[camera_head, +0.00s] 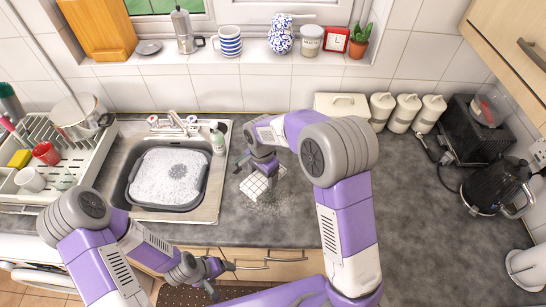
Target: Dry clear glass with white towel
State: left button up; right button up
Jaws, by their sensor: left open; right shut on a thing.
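A white towel (254,186) with a dark grid pattern is on the grey counter right of the sink. My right gripper (262,170) points down at the towel's top edge and is shut on it. The fingertips are partly hidden by the gripper body. I cannot clearly make out the clear glass; a faint speckled, see-through patch shows beside the towel on its right. My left gripper (221,280) is open and empty, low in front of the counter edge, apart from the towel.
The sink (128,180) holds a grey basin (205,188) of white foam, with a soap bottle (218,139) at its back right. A dish rack (20,205) stands left. White canisters (404,112) and a black kettle (495,185) stand right. The counter between is clear.

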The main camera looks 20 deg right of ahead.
jog(key=d, duration=0.1)
jog(key=s+d, duration=0.1)
jog(key=d, duration=0.1)
jog(key=shift+d, duration=0.3)
notch_tip(320, 180, up, 8)
jog(key=p, duration=0.5)
jog(key=shift+a+p, duration=0.1)
jog(key=shift+p, duration=0.2)
pick_arm(q)
jog(key=r, duration=0.5)
jog(key=shift+s+d+r, duration=0.25)
jog(key=shift+s, duration=0.05)
